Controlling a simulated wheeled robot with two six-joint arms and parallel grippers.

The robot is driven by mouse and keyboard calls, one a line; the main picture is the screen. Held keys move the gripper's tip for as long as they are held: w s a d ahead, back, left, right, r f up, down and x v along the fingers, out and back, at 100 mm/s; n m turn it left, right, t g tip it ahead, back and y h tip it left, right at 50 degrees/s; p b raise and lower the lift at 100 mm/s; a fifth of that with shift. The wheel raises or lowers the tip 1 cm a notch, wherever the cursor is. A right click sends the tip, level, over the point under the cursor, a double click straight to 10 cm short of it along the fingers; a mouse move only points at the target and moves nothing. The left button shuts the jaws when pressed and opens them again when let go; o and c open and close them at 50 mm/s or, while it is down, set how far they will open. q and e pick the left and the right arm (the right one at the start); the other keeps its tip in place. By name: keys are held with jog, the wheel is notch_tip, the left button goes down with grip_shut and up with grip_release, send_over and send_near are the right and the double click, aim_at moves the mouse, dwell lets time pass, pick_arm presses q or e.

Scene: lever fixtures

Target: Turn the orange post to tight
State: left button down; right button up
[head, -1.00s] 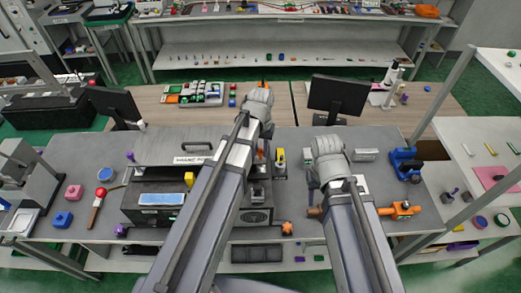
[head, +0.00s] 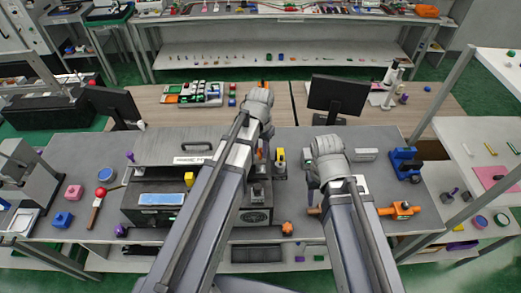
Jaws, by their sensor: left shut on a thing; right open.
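A narrow bit of orange (head: 263,153), likely the orange post, shows just right of my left forearm, above a dark fixture (head: 257,192). My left gripper (head: 262,140) reaches down there from its grey wrist and is shut on it; the fingers are mostly hidden by my own arm. My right gripper (head: 313,182) is open and points down over the grey table, right of the fixture, apart from the post. The fixture's left side and any tight mark are hidden or too small to read.
A yellow-and-black piece (head: 280,158) stands close right of the post. An orange valve-like fixture (head: 400,210) and a blue fixture (head: 405,163) sit at right. A dark box with a grey lid (head: 165,148) fills the left middle. A monitor (head: 335,97) stands behind.

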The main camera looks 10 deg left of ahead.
pick_arm(q)
jog(key=c, duration=0.7)
grip_release()
notch_tip(320, 180, up, 8)
jog(key=p, duration=0.8)
jog(key=shift+f, duration=0.1)
